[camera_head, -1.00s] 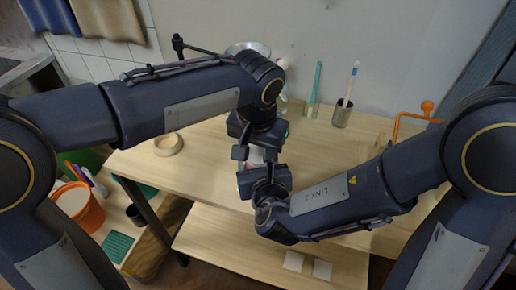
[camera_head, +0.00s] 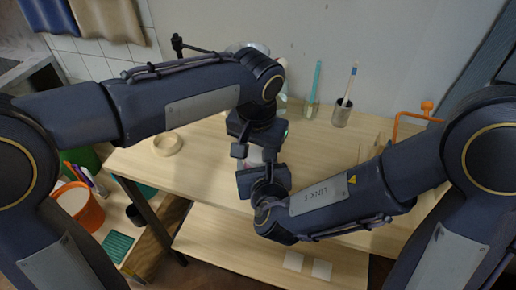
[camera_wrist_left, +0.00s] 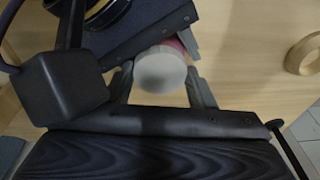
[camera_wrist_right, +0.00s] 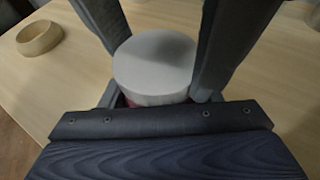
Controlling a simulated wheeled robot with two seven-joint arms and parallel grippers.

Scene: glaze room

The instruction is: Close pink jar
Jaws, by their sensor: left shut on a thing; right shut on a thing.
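The pink jar shows as a small pink strip under a round white lid (camera_wrist_left: 162,72). In the left wrist view the jar (camera_wrist_left: 176,44) is mostly hidden by the lid and fingers. In the right wrist view the lid (camera_wrist_right: 155,62) covers nearly all of the jar (camera_wrist_right: 128,102). My left gripper (camera_head: 256,146) is above, its fingers shut on the lid. My right gripper (camera_head: 262,170) is just below, its fingers shut around the jar. The lid sits over the jar's top; whether it is fully seated I cannot tell.
The wooden table (camera_head: 205,165) is mostly clear. A wooden ring (camera_head: 167,144) lies at left. An orange bucket (camera_head: 80,206) is lower left.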

